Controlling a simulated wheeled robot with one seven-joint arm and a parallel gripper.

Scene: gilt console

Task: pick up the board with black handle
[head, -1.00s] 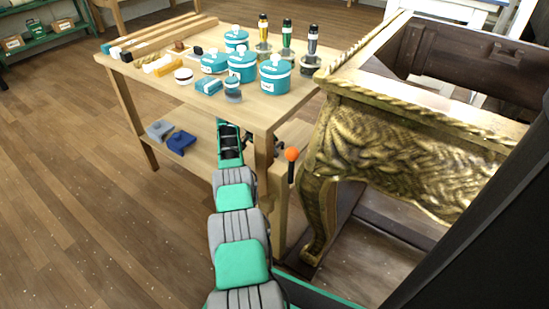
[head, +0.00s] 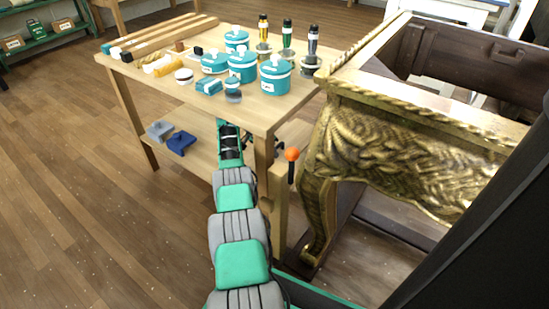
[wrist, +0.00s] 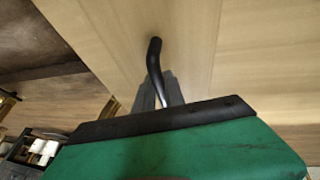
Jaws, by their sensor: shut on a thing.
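In the wrist view, a black handle (wrist: 154,58) stands out against pale wood, with a bright metal part below it. My gripper (wrist: 160,90) has its grey fingers close together at the base of this handle, shut on it. I cannot make out the board itself for sure. In the head view, my arm reaches in under the workbench top, and the tabletop edge hides my gripper and the held thing.
The wooden workbench (head: 262,112) carries teal pots (head: 242,66) and several bottles. Blue (head: 181,143) and grey (head: 159,130) tools lie on its lower shelf. A gilt console (head: 400,150) stands close on the right. An orange-knobbed black rod (head: 291,165) is between them. Floor at left is clear.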

